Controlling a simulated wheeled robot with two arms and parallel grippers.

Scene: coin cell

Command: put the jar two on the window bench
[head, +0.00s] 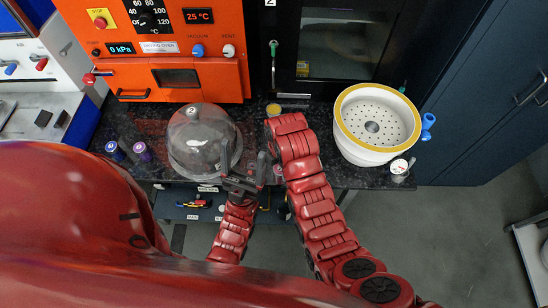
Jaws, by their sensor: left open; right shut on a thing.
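A clear domed glass jar marked 2 (194,135) stands on the dark speckled worktop, left of my grippers. It is the only jar whose number I can read. My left gripper (243,160) is open, close to the right side of the glass dome; I cannot tell whether it touches. My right gripper (272,165) is beneath its red wrist and mostly hidden. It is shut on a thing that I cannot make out. A small yellow-topped container (274,108) shows just beyond that wrist. No window bench can be picked out in this view.
An orange oven (160,50) and a dark glass-fronted chamber (340,45) stand behind the worktop. A white yellow-rimmed bowl (372,150) with a perforated plate is on the right. Open floor (465,220) lies to the right.

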